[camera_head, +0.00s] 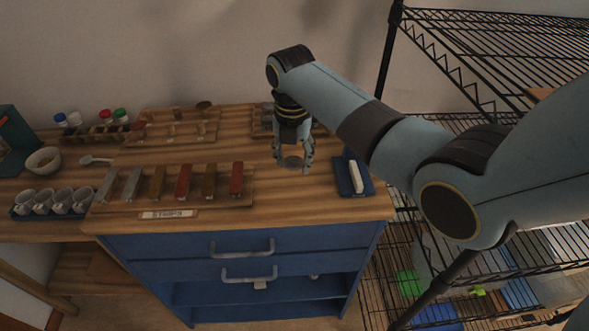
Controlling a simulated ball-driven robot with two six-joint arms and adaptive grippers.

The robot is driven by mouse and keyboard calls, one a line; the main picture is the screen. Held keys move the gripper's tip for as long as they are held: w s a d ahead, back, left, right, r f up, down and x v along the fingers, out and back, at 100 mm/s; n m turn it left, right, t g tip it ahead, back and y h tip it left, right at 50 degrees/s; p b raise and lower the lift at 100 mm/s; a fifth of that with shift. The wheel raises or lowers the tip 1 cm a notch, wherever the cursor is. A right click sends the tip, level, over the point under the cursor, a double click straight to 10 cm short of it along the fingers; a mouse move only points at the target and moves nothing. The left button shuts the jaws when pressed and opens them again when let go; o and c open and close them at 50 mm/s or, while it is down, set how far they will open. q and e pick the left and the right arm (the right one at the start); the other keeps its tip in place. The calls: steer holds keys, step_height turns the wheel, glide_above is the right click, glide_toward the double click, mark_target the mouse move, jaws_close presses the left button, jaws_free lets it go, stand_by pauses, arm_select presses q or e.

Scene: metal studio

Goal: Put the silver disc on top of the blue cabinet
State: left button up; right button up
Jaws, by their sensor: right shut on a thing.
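My right gripper (294,164) points down over the blue cabinet's wooden top. Its fingers are shut on the small, round silver disc (293,162), which shows only partly between the fingertips. The disc is at or just above the wood; I cannot tell whether it touches. The blue cabinet (180,247) has two grey handles on its front and an open shelf below. My left gripper is out of view.
On the top, a rack of coloured blocks (245,201) stands left of the gripper and a blue tray with a white bar (366,188) right of it. Cups (62,202) and a bowl (43,160) are far left. Black wire shelving (470,50) stands at right.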

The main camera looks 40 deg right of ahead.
mark_target(294, 163)
step_height(294, 163, down, 4)
steer(key=shift+w+d+r, duration=0.1)
steer(key=shift+d, duration=0.05)
steer(key=shift+f, duration=0.35)
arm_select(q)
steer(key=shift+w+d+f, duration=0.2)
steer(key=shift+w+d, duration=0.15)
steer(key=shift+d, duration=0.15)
arm_select(e)
steer(key=shift+f, duration=0.1)
steer(key=o, duration=1.1)
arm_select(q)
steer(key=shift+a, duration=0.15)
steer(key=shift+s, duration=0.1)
arm_select(e)
steer(key=shift+r, duration=0.45)
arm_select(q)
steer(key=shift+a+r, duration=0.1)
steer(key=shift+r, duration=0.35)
arm_select(e)
steer(key=r, duration=1.1)
steer(key=shift+s+a+r, duration=0.2)
steer(key=shift+s+a, duration=0.15)
